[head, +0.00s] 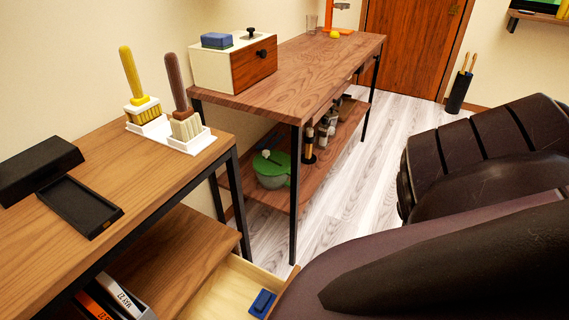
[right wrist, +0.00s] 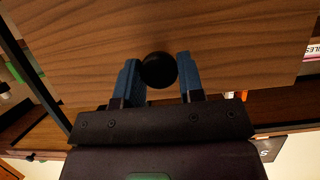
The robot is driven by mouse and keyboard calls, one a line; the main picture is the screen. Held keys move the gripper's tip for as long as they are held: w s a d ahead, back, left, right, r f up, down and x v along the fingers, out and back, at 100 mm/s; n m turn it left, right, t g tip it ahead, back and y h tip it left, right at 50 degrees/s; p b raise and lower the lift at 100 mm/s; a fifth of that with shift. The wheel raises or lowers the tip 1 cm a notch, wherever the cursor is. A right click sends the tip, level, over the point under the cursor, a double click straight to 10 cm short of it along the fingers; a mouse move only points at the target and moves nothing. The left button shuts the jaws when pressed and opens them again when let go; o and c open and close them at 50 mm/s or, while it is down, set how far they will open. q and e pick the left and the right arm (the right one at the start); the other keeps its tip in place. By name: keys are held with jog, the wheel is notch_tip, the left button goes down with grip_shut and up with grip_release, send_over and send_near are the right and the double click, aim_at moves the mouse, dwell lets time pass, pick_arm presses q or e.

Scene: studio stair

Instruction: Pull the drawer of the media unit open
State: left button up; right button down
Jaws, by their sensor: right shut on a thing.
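The media unit (head: 165,180) stands at the left in the head view, with a wood top and dark metal frame. Its drawer (head: 232,285) is part-way out, showing a pale wooden inside with a blue object (head: 262,303) in it. My arm hides the drawer's front in the head view. In the right wrist view the brown wooden drawer front (right wrist: 230,40) bears a round black knob (right wrist: 159,72). My right gripper (right wrist: 157,62) has its blue fingers shut on the knob, one on each side. My left gripper is in neither view.
On the unit's top are a black box (head: 40,168), a black tray (head: 80,207) and brushes in white holders (head: 185,140). Binders (head: 100,295) stand on the lower shelf. A second table (head: 300,70) carries a wooden box (head: 235,68). Pale floor (head: 350,185) lies clear beyond.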

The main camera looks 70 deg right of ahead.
jog(key=shift+s, duration=0.1)
jog(key=c, duration=0.8)
grip_release()
jog(key=shift+o, duration=0.2)
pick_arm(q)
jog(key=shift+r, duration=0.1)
pick_arm(e)
jog(key=shift+r, duration=0.1)
